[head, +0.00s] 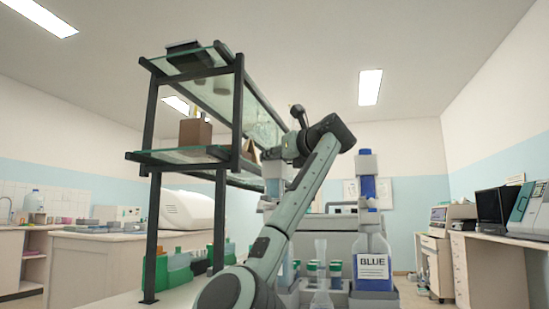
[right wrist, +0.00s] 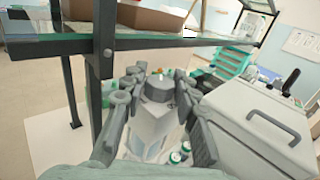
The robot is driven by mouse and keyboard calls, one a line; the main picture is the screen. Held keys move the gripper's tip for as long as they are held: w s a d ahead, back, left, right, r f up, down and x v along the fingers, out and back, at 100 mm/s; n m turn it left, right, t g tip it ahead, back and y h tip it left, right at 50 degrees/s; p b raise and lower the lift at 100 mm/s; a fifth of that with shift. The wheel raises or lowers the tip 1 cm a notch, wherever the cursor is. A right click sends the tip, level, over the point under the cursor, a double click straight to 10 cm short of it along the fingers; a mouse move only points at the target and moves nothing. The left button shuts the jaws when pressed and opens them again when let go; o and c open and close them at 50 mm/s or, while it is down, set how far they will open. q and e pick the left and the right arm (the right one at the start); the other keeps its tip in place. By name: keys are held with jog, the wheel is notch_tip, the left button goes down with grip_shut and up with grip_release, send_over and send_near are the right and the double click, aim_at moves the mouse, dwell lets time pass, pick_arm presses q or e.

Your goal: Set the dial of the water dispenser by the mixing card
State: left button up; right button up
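The water dispenser (head: 275,188) shows only in part in the head view, behind my right arm, with a grey top over a clear body. In the right wrist view its grey top (right wrist: 158,88) lies between the two fingers of my right gripper (right wrist: 160,78). The fingers are spread apart, one on each side; I cannot tell whether they touch it. The dial marks cannot be read. A bottle labelled BLUE (head: 373,265) with a grey dispenser head stands to the right. No mixing card can be made out for sure. My left gripper is not in view.
A dark-framed glass shelf (head: 237,110) stands close on the left, bearing a brown box (head: 195,132); its edge crosses the right wrist view (right wrist: 200,42). Green-capped bottles (head: 335,268) stand beside the BLUE bottle. A grey machine with a handle (right wrist: 255,120) is close on the right.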

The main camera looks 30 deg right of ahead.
grip_shut()
